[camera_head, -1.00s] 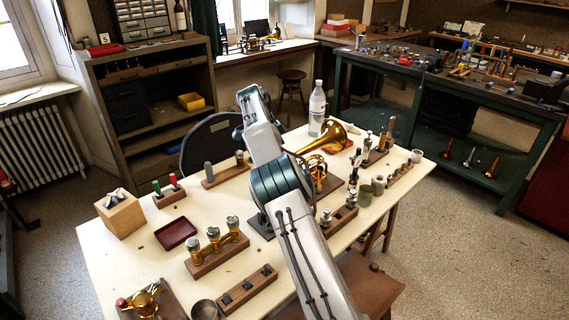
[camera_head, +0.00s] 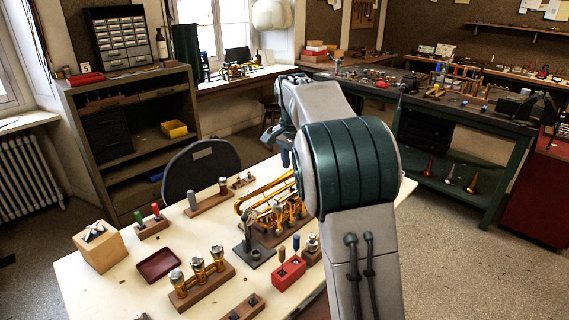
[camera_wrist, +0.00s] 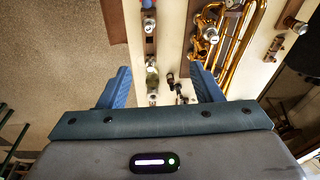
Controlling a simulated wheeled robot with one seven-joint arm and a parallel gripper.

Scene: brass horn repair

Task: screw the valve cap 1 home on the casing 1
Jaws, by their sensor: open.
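I cannot tell which is casing 1, nor pick out valve cap 1 for sure. My gripper (camera_wrist: 162,82) is open and empty in the wrist view, its two blue fingers wide apart above the table. Below them, small silver-topped parts (camera_wrist: 150,28) stand in a row. A round silver top (camera_wrist: 211,35) shows beside brass tubing (camera_wrist: 240,45). In the head view my arm hides most of the gripper.
A brass instrument (camera_head: 275,205) lies at mid-table, partly behind my arm. Around it are a dark stand (camera_head: 254,252), a red block (camera_head: 289,271) with upright tools, a dark red tray (camera_head: 160,264) and a light wood box (camera_head: 99,246). A chair back (camera_head: 200,170) stands behind the table.

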